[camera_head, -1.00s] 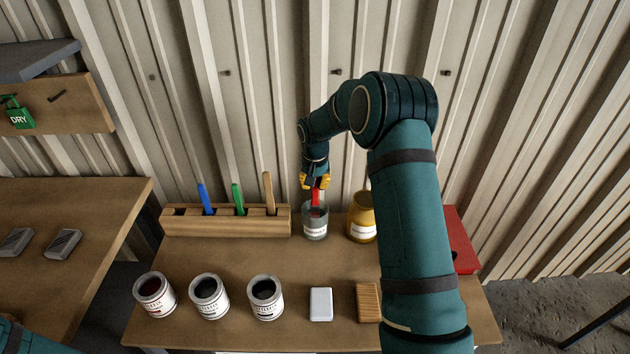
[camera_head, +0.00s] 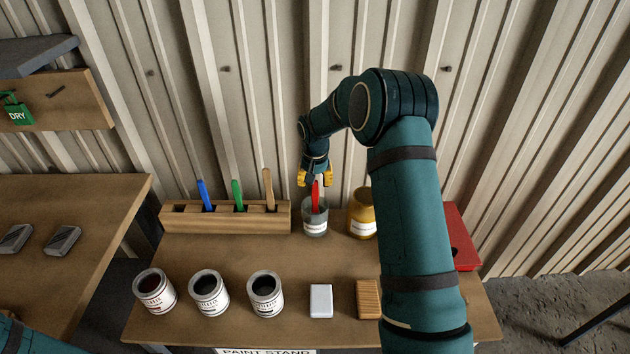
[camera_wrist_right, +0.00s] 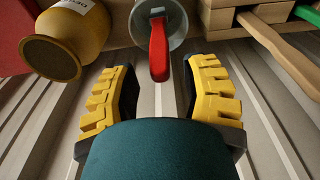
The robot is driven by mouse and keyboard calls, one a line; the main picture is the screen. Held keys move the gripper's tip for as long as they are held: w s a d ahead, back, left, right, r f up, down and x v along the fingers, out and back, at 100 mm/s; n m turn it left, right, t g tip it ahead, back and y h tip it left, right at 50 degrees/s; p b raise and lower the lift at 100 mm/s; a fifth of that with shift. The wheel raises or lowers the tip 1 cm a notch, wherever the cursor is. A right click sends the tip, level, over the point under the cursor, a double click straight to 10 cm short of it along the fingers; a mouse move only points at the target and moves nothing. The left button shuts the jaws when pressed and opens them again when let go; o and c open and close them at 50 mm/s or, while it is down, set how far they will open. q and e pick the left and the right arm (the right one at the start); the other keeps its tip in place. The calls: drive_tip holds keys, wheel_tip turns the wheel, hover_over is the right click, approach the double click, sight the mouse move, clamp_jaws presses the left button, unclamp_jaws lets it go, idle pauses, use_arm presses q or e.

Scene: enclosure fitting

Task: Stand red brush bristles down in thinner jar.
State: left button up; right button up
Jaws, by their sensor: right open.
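The red brush (camera_head: 315,196) stands in the grey thinner jar (camera_head: 314,222), its red handle sticking up above the rim. The bristle end is inside the jar and hidden. In the right wrist view the red handle (camera_wrist_right: 159,52) lies between the spread fingers, clear of both, with the jar (camera_wrist_right: 177,15) beyond it. My right gripper (camera_head: 315,181) is open just above and around the handle's top. Its yellow fingers show wide apart in the wrist view (camera_wrist_right: 160,95). My left gripper is out of view; only a bit of my left arm shows at the bottom left.
A wooden rack (camera_head: 240,222) left of the jar holds a blue, a green and a wooden-handled brush. A yellow jar (camera_head: 361,214) stands close on the right.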

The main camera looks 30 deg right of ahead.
wheel_tip(320, 180, up, 12)
drive_tip(key=s, duration=0.1)
drive_tip(key=shift+a+f, duration=0.2)
drive_tip(key=shift+a, duration=0.2)
drive_tip(key=shift+s+f, duration=0.1)
drive_tip(key=shift+s, duration=0.05)
idle(0.7)
